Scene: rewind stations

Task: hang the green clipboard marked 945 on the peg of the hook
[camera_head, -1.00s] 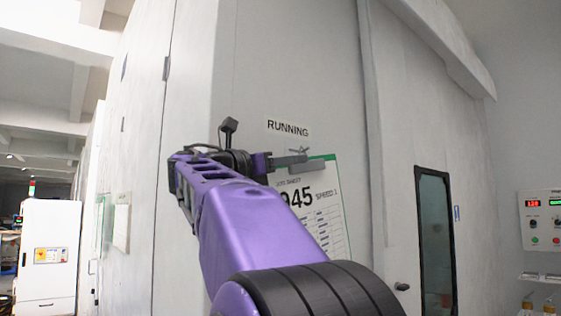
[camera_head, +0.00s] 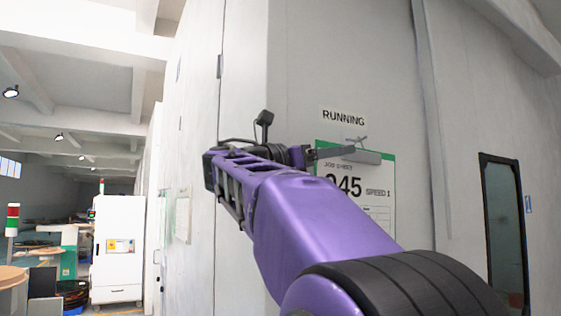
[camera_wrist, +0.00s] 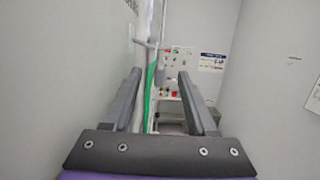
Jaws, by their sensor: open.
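The green clipboard (camera_head: 388,202) bears a white sheet marked 945, its first digit partly hidden by my arm. It is upright against the light grey wall, under the RUNNING label (camera_head: 343,118). A thin hook with its peg (camera_head: 357,141) shows at its top edge, and also in the wrist view (camera_wrist: 146,43). The clipboard seems to hang there, but the contact is too small to tell. My gripper (camera_head: 348,152) is open at the clipboard's top left. In the wrist view, the green board (camera_wrist: 150,85) appears edge-on between the spread fingers of my gripper (camera_wrist: 160,82), nearer the left one.
The wall is close on the left in the wrist view. A dark-framed door window (camera_head: 503,235) is at the right. A white cabinet (camera_head: 118,250) and a round table stand far left. A control panel (camera_wrist: 178,70) is ahead in the wrist view.

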